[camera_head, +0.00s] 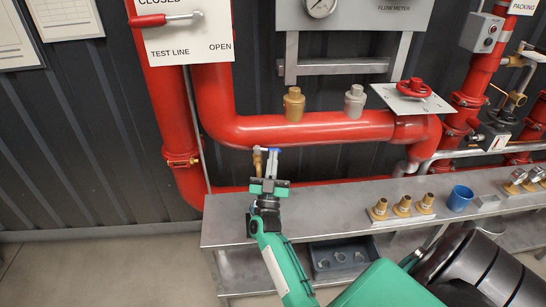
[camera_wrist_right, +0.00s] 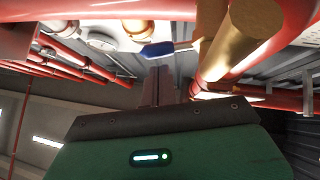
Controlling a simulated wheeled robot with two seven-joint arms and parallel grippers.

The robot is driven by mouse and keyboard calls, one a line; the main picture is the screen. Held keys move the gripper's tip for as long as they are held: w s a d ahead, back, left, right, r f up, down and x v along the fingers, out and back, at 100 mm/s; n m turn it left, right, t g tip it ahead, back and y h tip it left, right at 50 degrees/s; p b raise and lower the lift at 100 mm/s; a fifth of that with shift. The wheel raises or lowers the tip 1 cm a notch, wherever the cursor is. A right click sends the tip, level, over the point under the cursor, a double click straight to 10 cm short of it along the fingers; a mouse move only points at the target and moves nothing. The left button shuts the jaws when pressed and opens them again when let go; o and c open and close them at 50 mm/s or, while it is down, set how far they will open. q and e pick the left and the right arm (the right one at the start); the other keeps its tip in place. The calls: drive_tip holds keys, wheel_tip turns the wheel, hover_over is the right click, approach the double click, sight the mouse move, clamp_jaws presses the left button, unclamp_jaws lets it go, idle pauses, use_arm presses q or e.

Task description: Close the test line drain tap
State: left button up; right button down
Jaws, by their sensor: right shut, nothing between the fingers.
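The test line drain tap is a small brass fitting (camera_head: 257,153) with a blue lever (camera_head: 274,150), just under the large red horizontal pipe in the head view. In the right wrist view the blue lever (camera_wrist_right: 168,48) lies crosswise beyond the fingertips, and a brass body (camera_wrist_right: 238,45) is at the upper right. My right gripper (camera_head: 267,168) is shut and empty, right in front of and just below the tap. Its fingers (camera_wrist_right: 157,85) point at the lever; I cannot tell whether they touch it. My left gripper is not in view.
A grey metal bench (camera_head: 330,208) runs under the pipe, with brass fittings (camera_head: 402,205) and a blue cup (camera_head: 460,198) on it. The red pipe (camera_head: 300,130) passes close above the gripper. A red-handled lever (camera_head: 165,19) is on the TEST LINE plate.

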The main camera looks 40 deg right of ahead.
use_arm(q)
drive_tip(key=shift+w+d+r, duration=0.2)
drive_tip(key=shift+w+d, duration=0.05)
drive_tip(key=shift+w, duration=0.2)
use_arm(e)
drive_tip(key=shift+w+d+f, duration=0.1)
drive_tip(key=shift+d, duration=0.05)
drive_tip(key=shift+t+y, duration=0.3)
drive_tip(key=shift+y, duration=0.1)
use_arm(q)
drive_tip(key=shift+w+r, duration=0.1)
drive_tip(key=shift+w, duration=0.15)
use_arm(e)
drive_tip(key=n+t+y, duration=0.1)
drive_tip(key=d+n+t+y, duration=0.1)
drive_tip(key=y, duration=0.1)
drive_tip(key=n+t+y, duration=0.1)
drive_tip(key=t+y, duration=0.1)
drive_tip(key=shift+w+d, duration=0.25)
drive_tip(key=shift+d, duration=0.15)
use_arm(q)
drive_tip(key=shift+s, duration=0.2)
